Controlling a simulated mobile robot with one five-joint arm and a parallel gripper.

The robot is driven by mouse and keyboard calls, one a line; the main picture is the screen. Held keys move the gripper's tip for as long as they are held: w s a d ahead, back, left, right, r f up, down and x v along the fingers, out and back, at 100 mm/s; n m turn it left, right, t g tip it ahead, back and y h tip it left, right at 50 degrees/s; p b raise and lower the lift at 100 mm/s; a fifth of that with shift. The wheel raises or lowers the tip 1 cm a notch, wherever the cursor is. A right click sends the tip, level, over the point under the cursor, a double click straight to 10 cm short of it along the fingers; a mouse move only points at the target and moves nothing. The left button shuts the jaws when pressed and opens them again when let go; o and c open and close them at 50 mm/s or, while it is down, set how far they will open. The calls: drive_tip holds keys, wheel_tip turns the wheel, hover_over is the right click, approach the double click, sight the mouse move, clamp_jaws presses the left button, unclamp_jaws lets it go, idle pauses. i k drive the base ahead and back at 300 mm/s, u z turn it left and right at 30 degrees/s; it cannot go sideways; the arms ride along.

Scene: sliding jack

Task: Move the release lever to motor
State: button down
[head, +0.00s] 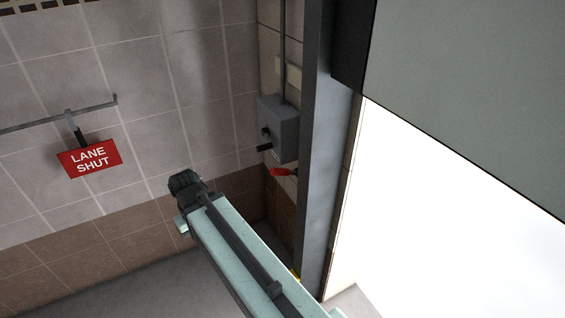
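A lever with a red grip (279,171) shows just below a grey wall box (285,130), by the corner next to the door post. It looks like the release lever; its marked positions cannot be read here. The box has a dark knob and a short dark handle (264,147) on its left side. My arm (240,250) reaches from the bottom edge up to a dark joint left of and below the lever, apart from it in the picture. No gripper fingers show, so my gripper is not in view.
A grey post (318,170) stands right of the box, beside a bright opening (430,220) under a grey door panel (480,80). A red "LANE SHUT" sign (90,158) hangs from a rail (30,125) on the tiled wall at left. Floor shows at the bottom left.

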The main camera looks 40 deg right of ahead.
sight(284, 172)
drive_tip(key=k, duration=0.35)
drive_tip(key=z, duration=0.75)
drive_tip(key=i, duration=0.5)
drive_tip(key=u, duration=0.1)
drive_tip(key=k, duration=0.8)
drive_tip(key=z, duration=0.2)
drive_tip(key=i, duration=1)
